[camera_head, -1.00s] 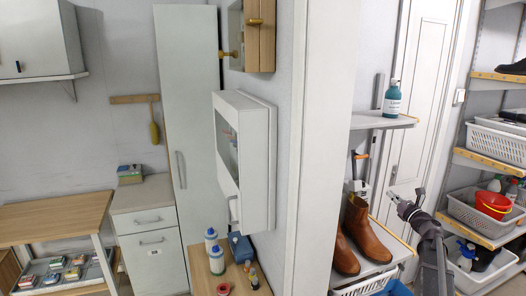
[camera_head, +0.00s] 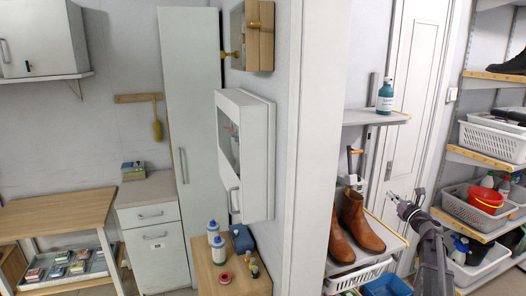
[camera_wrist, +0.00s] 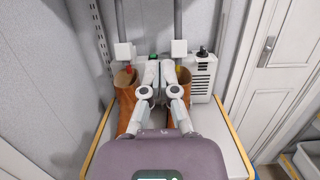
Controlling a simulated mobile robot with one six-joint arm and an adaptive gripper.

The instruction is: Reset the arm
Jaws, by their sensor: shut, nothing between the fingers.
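My gripper (camera_head: 392,196) is at the right of the head view, on the end of my dark arm, beside the shelf unit with the boots. In the wrist view my gripper (camera_wrist: 159,72) has its two grey fingers brought together, with nothing held between them. Beyond the fingers in that view stand the brown boots (camera_wrist: 126,100), partly hidden by my gripper. The brown boots also show in the head view (camera_head: 360,224), to the left of my gripper, which appears clear of them.
The boots stand on a grey shelf (camera_head: 390,243); a teal bottle (camera_head: 385,97) is on the shelf above. A white door (camera_head: 405,120) is behind. A wall edge (camera_head: 315,150) is to the left.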

